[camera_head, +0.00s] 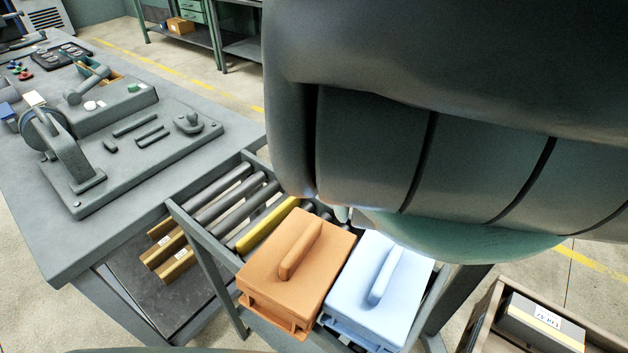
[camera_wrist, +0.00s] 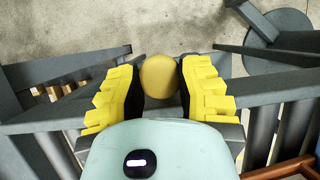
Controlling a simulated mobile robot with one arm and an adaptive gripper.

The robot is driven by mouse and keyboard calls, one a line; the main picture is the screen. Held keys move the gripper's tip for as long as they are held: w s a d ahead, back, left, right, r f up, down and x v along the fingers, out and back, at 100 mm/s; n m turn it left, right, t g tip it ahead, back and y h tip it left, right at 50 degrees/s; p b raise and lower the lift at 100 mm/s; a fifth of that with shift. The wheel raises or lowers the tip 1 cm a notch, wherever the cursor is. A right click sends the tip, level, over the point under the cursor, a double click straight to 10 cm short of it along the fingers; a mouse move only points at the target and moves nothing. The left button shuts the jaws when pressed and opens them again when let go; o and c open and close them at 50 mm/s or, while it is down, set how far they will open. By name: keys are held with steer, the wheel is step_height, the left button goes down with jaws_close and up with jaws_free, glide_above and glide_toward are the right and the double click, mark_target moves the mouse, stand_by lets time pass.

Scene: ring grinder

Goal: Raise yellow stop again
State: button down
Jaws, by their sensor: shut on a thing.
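The yellow stop (camera_head: 267,227) shows in the head view as a yellow bar lying along the grey rollers, just behind an orange box. Its right end passes out of sight by my arm. In the wrist view a rounded yellow piece (camera_wrist: 159,76) sits between the yellow ridged finger pads of my gripper (camera_wrist: 157,72), which is shut on it. It looks like an end of the stop, but its link to the bar is hidden. My gripper is hidden in the head view behind my large dark arm.
The orange box (camera_head: 318,262) and a light blue box (camera_head: 385,275), both with top handles, stand side by side on the roller conveyor (camera_head: 205,245). A grey workbench (camera_head: 120,225) with a fixture is at left. A wooden crate (camera_head: 486,318) stands at lower right.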

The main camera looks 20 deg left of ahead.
steer(key=shift+c, duration=2.3)
jaws_free()
steer(key=shift+r, duration=0.1)
steer(key=shift+v, duration=2.45)
steer(key=shift+w+r, duration=0.15)
steer(key=shift+r, duration=0.5)
steer(key=shift+s+r, duration=0.45)
steer(key=shift+r, duration=0.05)
steer(key=shift+a, duration=0.1)
